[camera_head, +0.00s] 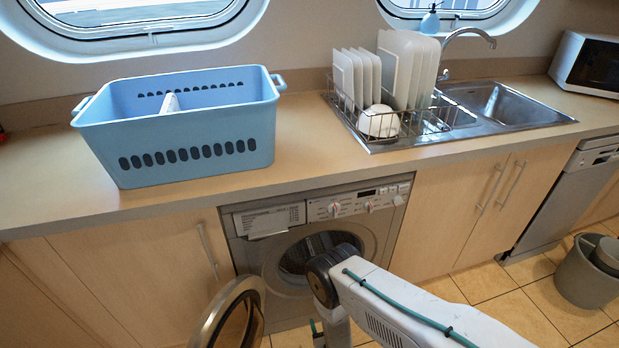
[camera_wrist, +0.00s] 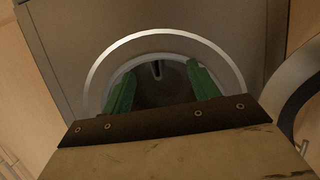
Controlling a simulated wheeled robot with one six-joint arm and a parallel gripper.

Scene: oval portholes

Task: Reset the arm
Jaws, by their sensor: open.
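My gripper (camera_wrist: 160,90) shows in the wrist view with its two green fingers spread apart and nothing between them. It faces the round opening of the washing machine (camera_wrist: 60,35). In the head view my arm reaches down in front of the washing machine (camera_head: 376,222), and the gripper itself is mostly hidden behind the arm. The machine's round door (camera_head: 232,315) hangs open at the left of the opening. I cannot tell whether the fingertips are inside the drum.
A blue basket (camera_head: 200,120) with something white in it stands on the counter (camera_head: 300,130). A dish rack (camera_head: 375,125) with white plates and a bowl sits by the sink (camera_head: 500,105). A grey bin (camera_head: 585,275) stands on the floor at right. The open door edges close to my arm.

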